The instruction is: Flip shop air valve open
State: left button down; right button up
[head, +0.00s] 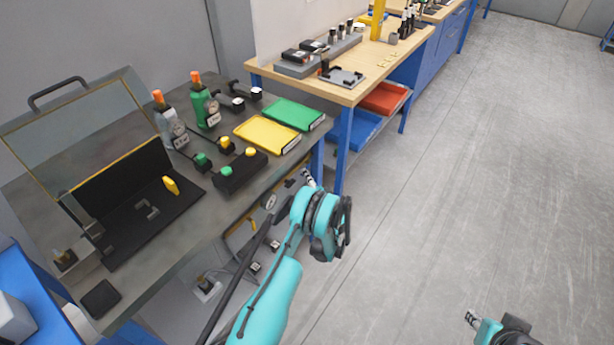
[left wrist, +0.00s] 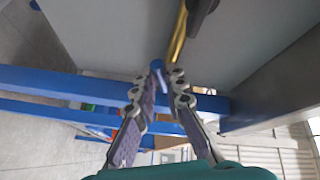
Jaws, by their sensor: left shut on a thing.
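My left gripper (head: 308,178) is at the front edge of the grey bench, under its right end. In the left wrist view, its two fingers (left wrist: 158,88) are closed around a small blue handle (left wrist: 157,67), which looks like the air valve's lever. A brass-yellow pipe (left wrist: 179,35) runs just above the fingertips, with a dark fitting (left wrist: 201,12) beside it. The handle is hidden in the head view, and the valve body is not clear. My right gripper (head: 473,319) is low at the bottom right over open floor; its fingers are too small to read.
The grey bench (head: 190,215) carries a black open case (head: 140,205), a yellow tray (head: 267,134), a green tray (head: 294,114) and a black button box (head: 240,172). A wooden workbench (head: 345,92) stands behind. The floor (head: 470,170) to the right is clear.

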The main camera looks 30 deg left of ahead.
pick_arm(q)
jog(key=r+m, duration=0.1)
jog(key=m+g+h, duration=0.1)
jog(key=m, duration=0.1)
jog(key=shift+r+g+p, duration=0.3)
jog(key=shift+r+p, duration=0.05)
jog(key=shift+r, duration=0.05)
jog(key=c, duration=1.6)
grip_release()
jog(key=v, duration=0.7)
jog(key=shift+s+d+r, duration=0.15)
jog(key=shift+s, duration=0.05)
